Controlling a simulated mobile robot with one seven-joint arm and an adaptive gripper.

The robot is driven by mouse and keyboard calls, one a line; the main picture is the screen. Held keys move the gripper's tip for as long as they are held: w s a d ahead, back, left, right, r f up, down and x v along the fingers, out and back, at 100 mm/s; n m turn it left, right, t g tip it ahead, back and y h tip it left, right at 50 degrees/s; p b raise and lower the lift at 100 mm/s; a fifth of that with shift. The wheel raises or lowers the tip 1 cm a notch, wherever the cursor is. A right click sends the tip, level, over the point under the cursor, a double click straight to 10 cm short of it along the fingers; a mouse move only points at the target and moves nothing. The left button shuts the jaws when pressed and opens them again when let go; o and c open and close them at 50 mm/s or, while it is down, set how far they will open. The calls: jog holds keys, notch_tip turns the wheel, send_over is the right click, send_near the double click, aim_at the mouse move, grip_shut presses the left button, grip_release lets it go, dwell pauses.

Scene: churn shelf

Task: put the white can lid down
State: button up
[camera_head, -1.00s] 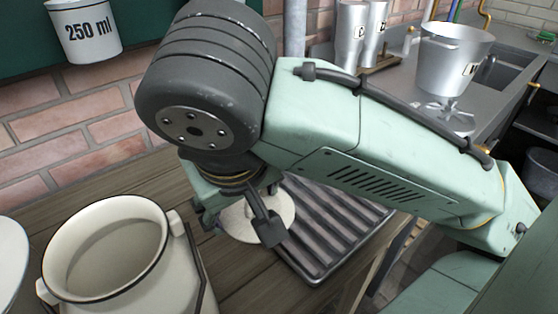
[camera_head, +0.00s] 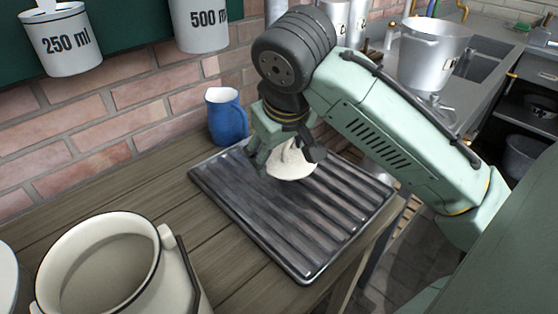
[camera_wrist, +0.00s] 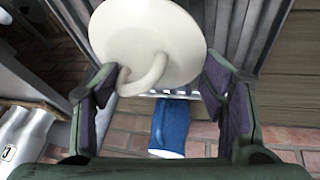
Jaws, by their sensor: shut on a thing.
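The white can lid (camera_head: 291,166) is in my gripper (camera_head: 290,160), over the back part of a dark ribbed tray (camera_head: 250,212). In the wrist view the lid (camera_wrist: 146,40) shows as a cream disc with a loop handle (camera_wrist: 143,76) between the two fingers of my gripper (camera_wrist: 158,88). My gripper is shut on the lid. I cannot tell whether the lid touches the tray. The open white can (camera_head: 110,262) stands at the front left, without a lid.
A blue jug (camera_head: 226,117) stands behind the tray by the brick wall. Measuring cups marked 250 ml (camera_head: 66,40) and 500 ml (camera_head: 203,22) hang above. A metal pot (camera_head: 430,55) stands at the back right. The tray's front half is clear.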

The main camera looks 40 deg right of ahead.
aim_at(280, 159)
jog(key=shift+f, duration=1.75)
jog(key=shift+f, duration=0.15)
jog(key=o, duration=1.9)
jog(key=shift+r, duration=0.3)
jog(key=v, duration=1.1)
jog(key=shift+s+r, duration=0.2)
jog(key=shift+r, duration=0.1)
jog(key=shift+a, duration=0.1)
